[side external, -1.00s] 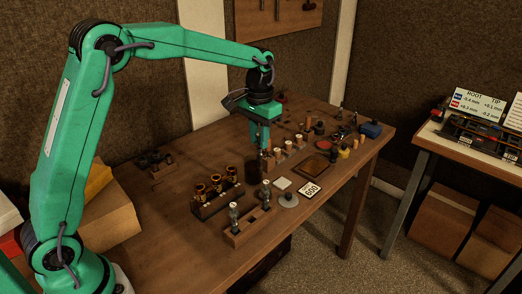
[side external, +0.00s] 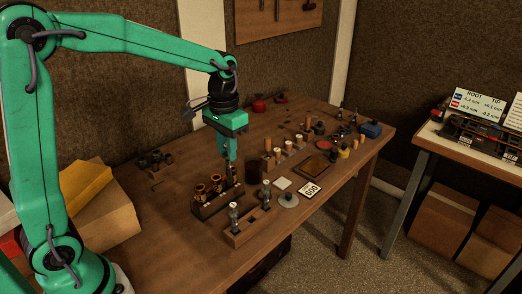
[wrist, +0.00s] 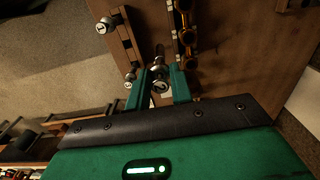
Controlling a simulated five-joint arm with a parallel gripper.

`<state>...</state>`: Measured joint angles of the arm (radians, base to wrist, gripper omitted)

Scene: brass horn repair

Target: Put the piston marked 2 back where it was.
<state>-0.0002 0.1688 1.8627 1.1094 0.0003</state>
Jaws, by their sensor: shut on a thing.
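My gripper (side external: 230,156) is above the right end of the dark valve block (side external: 205,210), whose brass-rimmed bores (side external: 216,183) stand in a row. In the wrist view my gripper (wrist: 159,80) is shut on a silvery piston (wrist: 160,86); its top mark is too small to read surely. The valve block's brass rims (wrist: 187,37) show just above and right of the held piston. The held piston's lower end is hard to make out.
Another wooden holder with pegs (side external: 280,155) stands behind. A dark holder (side external: 155,160) is at the left. Bare tabletop lies left of the valve block.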

